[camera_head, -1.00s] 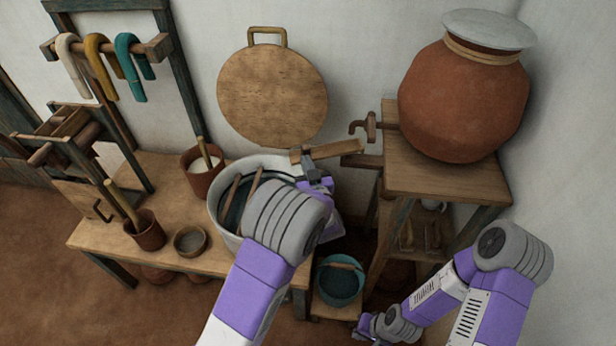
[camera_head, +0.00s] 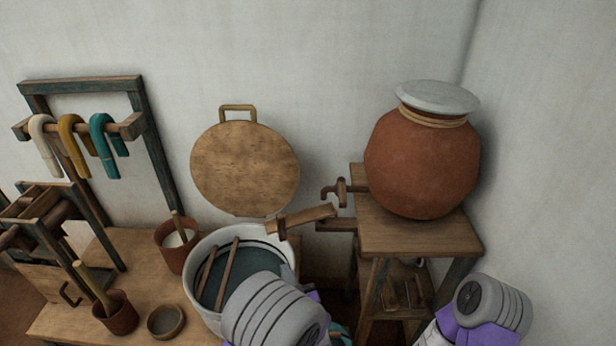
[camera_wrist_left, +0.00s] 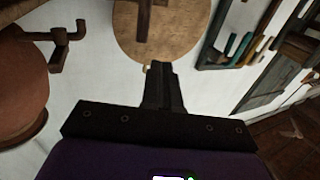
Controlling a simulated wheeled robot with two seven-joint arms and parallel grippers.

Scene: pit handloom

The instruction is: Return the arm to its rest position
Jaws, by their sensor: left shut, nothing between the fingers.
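My left arm (camera_head: 272,312) comes in at the bottom middle of the head view, in front of the lower right part of the large pale vat (camera_head: 193,285). Its gripper is mostly hidden behind my own arm there. In the left wrist view my left gripper (camera_wrist_left: 163,68) shows dark fingers, shut and empty, with open space before the wall and the round wooden lid (camera_wrist_left: 185,40). My right arm (camera_head: 480,312) shows only as a joint at the lower right; its gripper is out of the picture.
Two sticks (camera_head: 222,270) stand in the vat on the bench (camera_head: 150,265). A wooden spout (camera_head: 303,218) reaches over its right side. A clay pot (camera_head: 420,165) stands on a wooden stand (camera_head: 410,235). Small pots (camera_head: 117,315) and hanging yarn skeins (camera_head: 104,146) are at left.

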